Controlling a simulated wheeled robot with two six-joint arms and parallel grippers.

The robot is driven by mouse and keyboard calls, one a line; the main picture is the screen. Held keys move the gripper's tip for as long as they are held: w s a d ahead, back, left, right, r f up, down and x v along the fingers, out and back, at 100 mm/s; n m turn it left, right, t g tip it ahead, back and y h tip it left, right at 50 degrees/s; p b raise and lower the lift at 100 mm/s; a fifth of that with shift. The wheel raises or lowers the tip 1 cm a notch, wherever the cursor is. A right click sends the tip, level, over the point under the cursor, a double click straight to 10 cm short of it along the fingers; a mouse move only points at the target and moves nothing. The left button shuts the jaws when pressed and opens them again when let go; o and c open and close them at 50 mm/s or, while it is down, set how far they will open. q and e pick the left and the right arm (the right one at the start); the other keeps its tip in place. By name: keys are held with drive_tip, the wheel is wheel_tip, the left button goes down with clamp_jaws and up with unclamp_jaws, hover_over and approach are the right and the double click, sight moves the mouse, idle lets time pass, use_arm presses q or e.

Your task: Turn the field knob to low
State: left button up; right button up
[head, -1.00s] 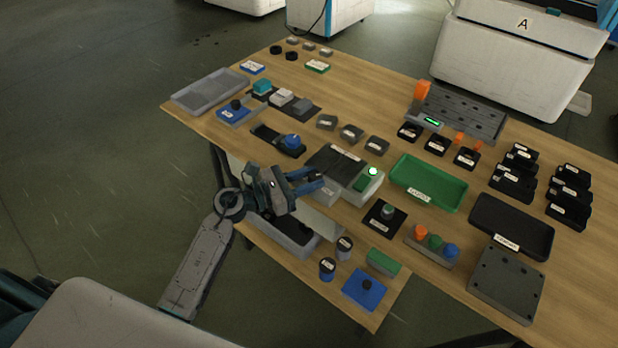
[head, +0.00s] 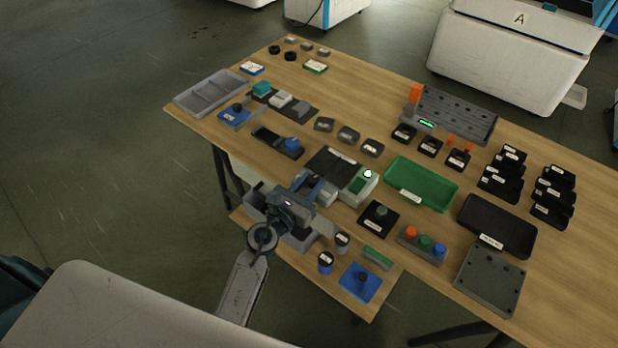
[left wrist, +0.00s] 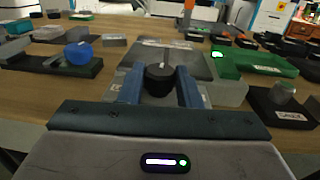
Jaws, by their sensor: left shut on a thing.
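The grey box (head: 366,189) with a dark top plate (head: 332,163), a small green panel and a lit green lamp stands at the table's near edge. A black round knob (left wrist: 159,82) with a white mark on top sits on its near side, and I take it to be the field knob. My left gripper (head: 311,185) is shut on this knob. In the left wrist view the two blue fingers (left wrist: 158,88) lie on either side of it. The mark points roughly away from the gripper. Any label by the knob is hidden or too small to read. My right gripper is not in view.
A blue knob (head: 291,144) on a black base stands to the left. Dark-topped cylinders (head: 325,261) and a blue plate (head: 353,289) lie on the lower shelf.

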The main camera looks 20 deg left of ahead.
use_arm(q)
drive_tip(key=shift+d+n+t+y+p, duration=0.15)
drive_tip(key=shift+n+y+p, duration=0.1)
drive_tip(key=shift+n+y, duration=0.55)
drive_tip(key=shift+d+n+t+y+p, duration=0.15)
drive_tip(key=shift+n+y, duration=0.25)
drive_tip(key=shift+y, duration=0.7)
drive_tip(key=shift+a, duration=0.1)
drive_tip(key=o, duration=0.7)
drive_tip(key=shift+a, duration=0.1)
